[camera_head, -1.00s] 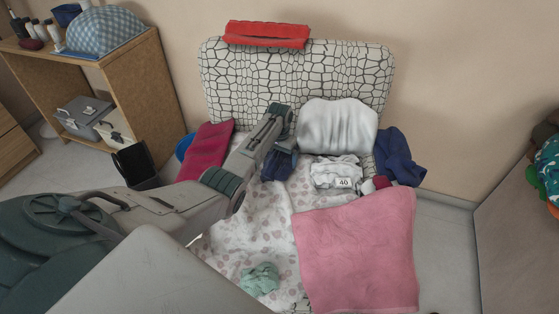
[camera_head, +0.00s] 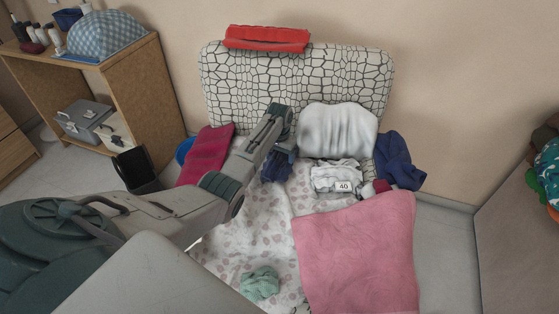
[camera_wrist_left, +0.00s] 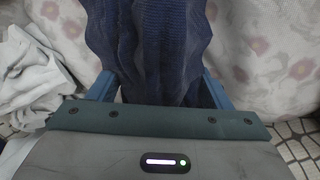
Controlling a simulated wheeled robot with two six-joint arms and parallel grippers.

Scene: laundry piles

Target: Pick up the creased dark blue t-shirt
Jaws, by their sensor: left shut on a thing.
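A creased dark blue cloth (camera_head: 277,166), which looks like the t-shirt, hangs below my left gripper (camera_head: 276,150) over the seat of the patterned chair. In the left wrist view the ribbed dark blue cloth (camera_wrist_left: 150,45) fills the space between the two blue fingers of my left gripper (camera_wrist_left: 158,90), which is shut on it. My left arm hides part of the cloth in the head view. A second dark blue garment (camera_head: 398,161) lies over the chair's right side. My right gripper is not in view.
The chair (camera_head: 290,75) also bears a pink towel (camera_head: 360,250), a spotted sheet (camera_head: 240,240), a white cushion (camera_head: 338,130), a white garment numbered 40 (camera_head: 335,176), a mint cloth (camera_head: 260,283) and a crimson cloth (camera_head: 207,155). A wooden shelf (camera_head: 145,95) stands left.

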